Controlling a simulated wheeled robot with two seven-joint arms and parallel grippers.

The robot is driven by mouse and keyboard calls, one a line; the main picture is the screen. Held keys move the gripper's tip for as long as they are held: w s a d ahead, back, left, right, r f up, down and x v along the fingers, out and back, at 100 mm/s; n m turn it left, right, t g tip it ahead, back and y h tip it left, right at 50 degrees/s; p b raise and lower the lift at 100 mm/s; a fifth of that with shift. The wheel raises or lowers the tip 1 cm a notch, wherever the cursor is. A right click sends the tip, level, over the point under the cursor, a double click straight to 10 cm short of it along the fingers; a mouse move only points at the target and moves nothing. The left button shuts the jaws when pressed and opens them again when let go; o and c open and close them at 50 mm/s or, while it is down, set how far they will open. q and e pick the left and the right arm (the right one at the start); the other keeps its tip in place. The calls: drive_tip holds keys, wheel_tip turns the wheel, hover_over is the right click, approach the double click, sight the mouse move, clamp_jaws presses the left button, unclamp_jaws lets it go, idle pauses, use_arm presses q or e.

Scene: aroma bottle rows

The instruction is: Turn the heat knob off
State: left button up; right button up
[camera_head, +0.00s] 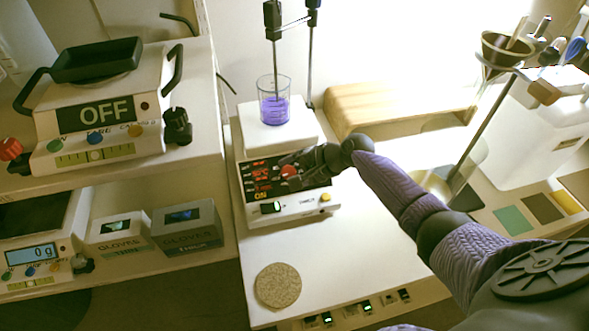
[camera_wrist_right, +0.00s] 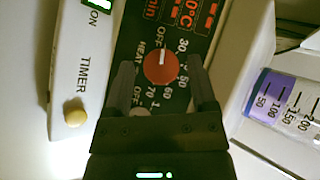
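The red heat knob (camera_wrist_right: 160,68) is on the black panel of the hotplate stirrer. Its white mark points to the top of the right wrist view, near the word OFF; the exact setting is hard to tell. In the head view the knob (camera_head: 289,172) is small beside my right gripper (camera_head: 291,163). In the right wrist view my right gripper (camera_wrist_right: 163,85) is open, with one finger on each side of the knob and gaps between. The stirrer's red displays (camera_head: 260,172) are lit, and its ON label shows. My left gripper is not in view.
A beaker of purple liquid (camera_head: 274,108) stands on the stirrer's white plate (camera_head: 250,137), under a stand. A yellow button (camera_wrist_right: 75,112) is beside the panel. A cork mat (camera_head: 278,286) lies in front, with clear table around it. A second device marked OFF (camera_head: 105,112) is at left.

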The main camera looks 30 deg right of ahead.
drive_tip(key=shift+o, duration=0.2)
drive_tip(key=shift+d+r, duration=0.1)
drive_tip(key=shift+r, duration=0.1)
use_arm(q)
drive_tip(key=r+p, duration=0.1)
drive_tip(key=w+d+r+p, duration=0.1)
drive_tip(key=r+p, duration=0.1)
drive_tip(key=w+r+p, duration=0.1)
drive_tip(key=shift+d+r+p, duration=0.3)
use_arm(e)
drive_tip(key=v, duration=0.9)
drive_tip(key=shift+s, duration=0.25)
drive_tip(key=shift+d, duration=0.15)
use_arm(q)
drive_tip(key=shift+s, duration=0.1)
use_arm(e)
drive_tip(key=shift+s, duration=0.1)
